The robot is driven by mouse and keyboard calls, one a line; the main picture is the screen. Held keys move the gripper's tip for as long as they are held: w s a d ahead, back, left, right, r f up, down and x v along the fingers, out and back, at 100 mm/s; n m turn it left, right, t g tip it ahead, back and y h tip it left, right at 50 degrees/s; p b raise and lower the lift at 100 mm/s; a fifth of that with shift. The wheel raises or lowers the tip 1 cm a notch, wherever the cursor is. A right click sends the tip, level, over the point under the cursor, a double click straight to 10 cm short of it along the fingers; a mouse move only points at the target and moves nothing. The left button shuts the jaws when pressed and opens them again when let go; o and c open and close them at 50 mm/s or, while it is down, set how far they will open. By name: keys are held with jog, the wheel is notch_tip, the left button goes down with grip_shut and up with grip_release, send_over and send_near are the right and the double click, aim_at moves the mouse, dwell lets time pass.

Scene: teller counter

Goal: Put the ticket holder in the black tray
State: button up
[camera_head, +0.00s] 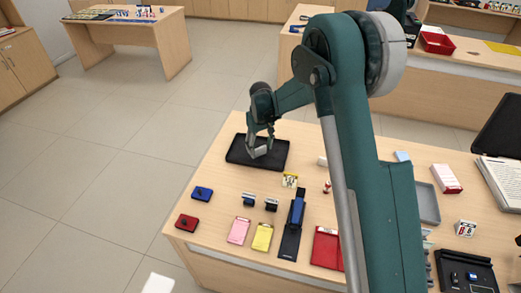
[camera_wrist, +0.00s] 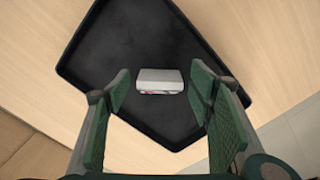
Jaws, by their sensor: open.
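The black tray (camera_head: 236,155) lies at the far left part of the counter. It fills much of the wrist view (camera_wrist: 100,50). A small grey-white piece, apparently the ticket holder (camera_wrist: 160,76), is in the tray area, a little right of the tray's middle in the head view (camera_head: 257,152). A thin pinkish strip shows along its near edge. My gripper (camera_wrist: 161,92) is open over the tray. Its fingers stand apart to the left and right of the holder, with gaps on both sides. In the head view my gripper (camera_head: 258,146) partly hides the tray.
Two dark stamps (camera_head: 248,198) (camera_head: 271,203), a blue box (camera_head: 202,192), a red box (camera_head: 187,222) and pink and yellow pads (camera_head: 239,231) (camera_head: 262,237) lie nearer on the counter. The counter between tray and boxes is clear.

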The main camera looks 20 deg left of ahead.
aim_at(261, 148)
notch_tip(261, 148, up, 11)
jog(key=p, duration=0.1)
jog(key=shift+f, duration=0.2)
dwell(0.7)
jog(key=shift+d+r, duration=0.1)
jog(key=s+d+r+m+t, duration=0.1)
jog(key=s+d+r, duration=0.4)
jog(key=d+r, duration=0.35)
jog(key=s+d+r+m+t+y, duration=0.15)
jog(key=s+d+r, duration=0.25)
jog(key=d+r, duration=0.45)
jog(key=s+d+r+m+t+h, duration=0.1)
jog(key=s+d+r+m, duration=0.1)
jog(key=s+d+r, duration=0.6)
jog(key=s+d+f+m+t, duration=0.2)
jog(key=s+d, duration=0.8)
jog(key=s, duration=0.1)
jog(key=s+d+f+m+t, duration=0.1)
jog(key=s+d+m, duration=0.1)
jog(key=s+d, duration=0.9)
jog(key=shift+s+f+t, duration=0.35)
jog(key=shift+s+f, duration=0.05)
jog(key=shift+s, duration=0.05)
